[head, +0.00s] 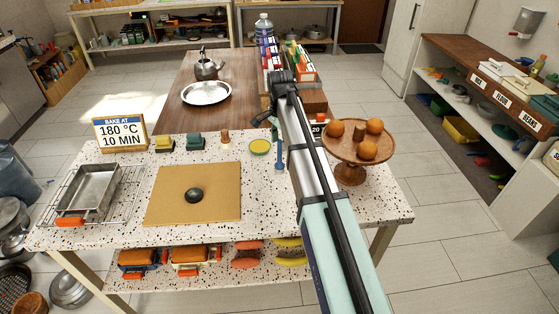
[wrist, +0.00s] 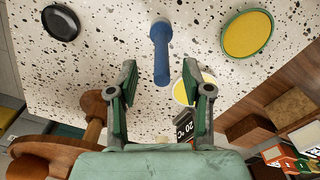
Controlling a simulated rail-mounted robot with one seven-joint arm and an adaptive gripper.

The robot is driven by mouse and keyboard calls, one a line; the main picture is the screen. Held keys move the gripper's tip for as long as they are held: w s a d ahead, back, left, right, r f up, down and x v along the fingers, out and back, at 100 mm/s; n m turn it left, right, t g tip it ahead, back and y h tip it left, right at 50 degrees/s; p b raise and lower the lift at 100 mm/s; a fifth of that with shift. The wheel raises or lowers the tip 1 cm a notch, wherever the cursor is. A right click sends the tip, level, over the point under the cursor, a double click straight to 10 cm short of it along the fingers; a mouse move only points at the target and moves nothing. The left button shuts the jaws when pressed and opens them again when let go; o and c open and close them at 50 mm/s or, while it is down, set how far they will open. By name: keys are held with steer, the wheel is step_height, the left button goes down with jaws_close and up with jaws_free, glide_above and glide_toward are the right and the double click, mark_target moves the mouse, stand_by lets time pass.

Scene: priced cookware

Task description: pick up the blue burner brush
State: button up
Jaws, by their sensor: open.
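The blue burner brush (head: 279,152) lies on the speckled table (head: 120,190), close to the left side of my arm in the head view. In the wrist view the blue brush (wrist: 160,52) is upright in the picture, its narrow end pointing toward the space between the fingers. My gripper (wrist: 160,78) is open and empty, with one finger on each side of the brush's line. In the head view my gripper (head: 268,115) is above the table's back part, and the arm hides some of the table.
A wooden stand (head: 351,173) with oranges is right of my arm. A round green-and-yellow item (head: 260,147) lies left of the brush; it also shows in the wrist view (wrist: 247,34). A dark round dish (wrist: 61,22) and a black tag (wrist: 184,128) are near. Boxes (head: 300,65) stand behind.

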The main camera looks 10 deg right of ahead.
steer(key=p, duration=0.2)
glide_above(280, 165)
steer(key=w, duration=0.1)
steer(key=shift+f, duration=2.3)
jaws_close()
